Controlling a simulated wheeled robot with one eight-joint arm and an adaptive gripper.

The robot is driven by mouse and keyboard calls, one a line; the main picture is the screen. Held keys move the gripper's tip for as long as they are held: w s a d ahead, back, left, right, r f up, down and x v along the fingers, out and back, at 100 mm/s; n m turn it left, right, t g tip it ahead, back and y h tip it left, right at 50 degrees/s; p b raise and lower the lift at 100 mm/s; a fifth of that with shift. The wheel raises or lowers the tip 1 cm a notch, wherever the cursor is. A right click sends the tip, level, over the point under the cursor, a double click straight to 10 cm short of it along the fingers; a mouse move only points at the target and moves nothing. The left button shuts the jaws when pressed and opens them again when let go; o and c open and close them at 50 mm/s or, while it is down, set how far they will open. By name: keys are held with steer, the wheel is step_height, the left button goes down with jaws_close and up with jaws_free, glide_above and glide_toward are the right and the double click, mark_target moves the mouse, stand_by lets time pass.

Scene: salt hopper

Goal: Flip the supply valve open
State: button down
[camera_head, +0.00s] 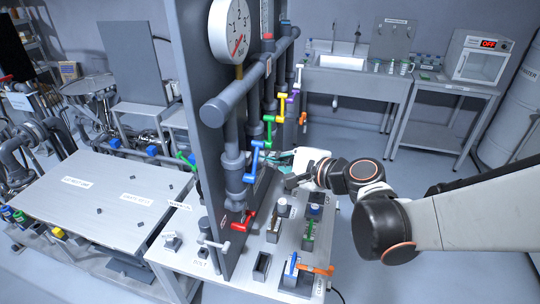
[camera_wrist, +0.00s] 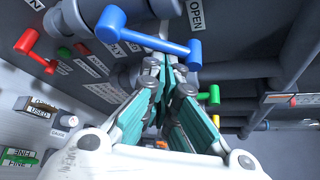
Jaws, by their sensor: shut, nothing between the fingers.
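A blue valve handle (camera_head: 252,160) sits on the pipe of the upright grey panel. It shows large in the wrist view (camera_wrist: 150,38), running from its upper left to its right. A label reading OPEN (camera_wrist: 195,14) is beside it; another label behind it is partly hidden. I cannot read which handle is named supply. My gripper (camera_head: 272,158) is right beside the blue handle. In the wrist view its fingertips (camera_wrist: 166,68) are together and empty, just below the handle's right end; I cannot tell if they touch it.
A red handle (camera_head: 243,221) is lower on the panel. Green (camera_head: 268,128), yellow and purple handles follow along the pipes. A pressure gauge (camera_head: 232,30) is above. The bench (camera_head: 200,262) below carries small fixtures and a blue and orange clamp (camera_head: 308,268).

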steer(key=shift+s+a+r+n+t, duration=0.25)
steer(key=shift+s+r+n, duration=0.2)
steer(key=shift+s, duration=0.15)
steer(key=shift+s+a+r+n+t, duration=0.25)
steer(key=shift+s+r+n, duration=0.15)
steer(key=shift+s, duration=0.2)
steer(key=shift+s+r, duration=0.15)
steer(key=shift+s, duration=0.05)
steer(key=shift+w, duration=0.1)
